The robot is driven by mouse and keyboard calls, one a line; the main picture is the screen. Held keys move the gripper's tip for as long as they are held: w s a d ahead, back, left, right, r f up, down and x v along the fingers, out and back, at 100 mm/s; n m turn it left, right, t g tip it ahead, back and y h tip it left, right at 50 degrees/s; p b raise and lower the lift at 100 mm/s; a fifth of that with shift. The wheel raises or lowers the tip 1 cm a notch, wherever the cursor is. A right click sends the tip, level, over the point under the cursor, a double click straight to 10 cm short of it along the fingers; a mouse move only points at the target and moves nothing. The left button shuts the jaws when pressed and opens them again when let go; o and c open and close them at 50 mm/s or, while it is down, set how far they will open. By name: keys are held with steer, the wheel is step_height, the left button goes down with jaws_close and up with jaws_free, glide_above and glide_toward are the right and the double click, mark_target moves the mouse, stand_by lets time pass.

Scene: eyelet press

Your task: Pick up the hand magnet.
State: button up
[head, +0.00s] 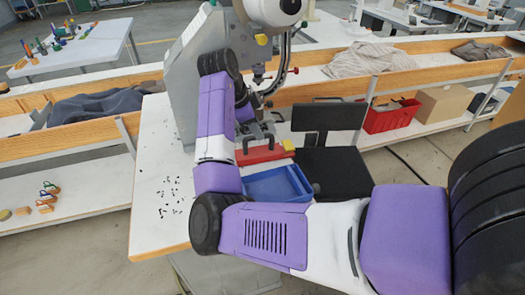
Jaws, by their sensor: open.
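My gripper (257,138) is at the end of my purple and white arm, just above or behind the red block. It is open. Its fingertips are small and partly lost against the dark press parts, so I cannot tell whether they touch the block.
Small dark bits (172,190) are scattered on the table's left. The grey press (185,75) rises behind. A black chair (335,172) stands at the right.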

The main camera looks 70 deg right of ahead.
steer(key=p, duration=0.1)
glide_above(265, 146)
steer(key=a, duration=0.3)
step_height(265, 146, down, 5)
steer(key=shift+d+f, duration=0.1)
steer(key=shift+d, duration=0.05)
jaws_close()
